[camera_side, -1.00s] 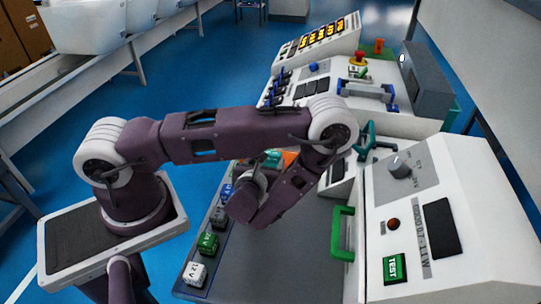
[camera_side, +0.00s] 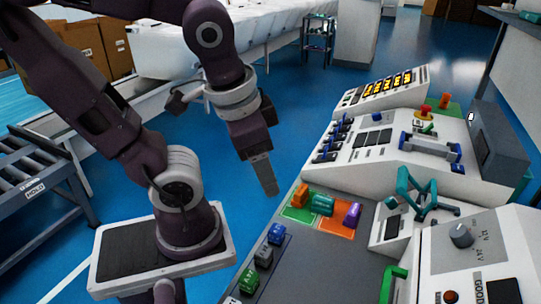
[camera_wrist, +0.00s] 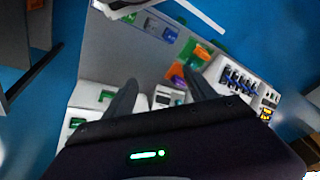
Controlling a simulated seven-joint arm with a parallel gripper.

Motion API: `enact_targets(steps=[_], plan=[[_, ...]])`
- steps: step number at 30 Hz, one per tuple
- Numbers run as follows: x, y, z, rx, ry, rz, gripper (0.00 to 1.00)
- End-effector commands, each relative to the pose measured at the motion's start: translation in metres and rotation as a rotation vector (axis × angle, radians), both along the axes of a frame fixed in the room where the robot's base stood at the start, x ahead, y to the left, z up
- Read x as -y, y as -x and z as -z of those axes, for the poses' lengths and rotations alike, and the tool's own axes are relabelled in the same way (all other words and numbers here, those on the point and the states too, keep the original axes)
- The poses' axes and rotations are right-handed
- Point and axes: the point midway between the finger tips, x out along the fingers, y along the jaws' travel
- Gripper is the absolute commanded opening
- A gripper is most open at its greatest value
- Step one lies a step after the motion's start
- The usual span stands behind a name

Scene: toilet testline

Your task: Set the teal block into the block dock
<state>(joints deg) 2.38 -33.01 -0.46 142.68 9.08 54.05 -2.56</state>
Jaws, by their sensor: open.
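The teal block (camera_side: 323,204) lies in the side view on the table, where a green patch (camera_side: 300,214) meets an orange patch (camera_side: 333,227). An orange block (camera_side: 301,196) is to its left and a purple block (camera_side: 352,214) to its right. I cannot tell for sure which part is the block dock. My gripper (camera_side: 269,188) hangs in the air left of the patches, apart from every block. In the wrist view my gripper (camera_wrist: 158,80) shows two spread fingers with nothing between them.
A teal handle fixture (camera_side: 420,195) and a control console (camera_side: 385,135) stand right and behind. The grey table's (camera_side: 325,265) middle is clear.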

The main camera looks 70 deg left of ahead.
Motion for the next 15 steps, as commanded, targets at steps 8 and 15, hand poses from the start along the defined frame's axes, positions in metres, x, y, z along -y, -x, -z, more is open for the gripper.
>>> enact_targets(steps=[8, 15], plan=[[0.024, -0.005, -0.031, 0.206, 0.15, -0.044, 0.67], [0.024, -0.005, -0.031, 0.203, 0.149, -0.044, 0.67]])
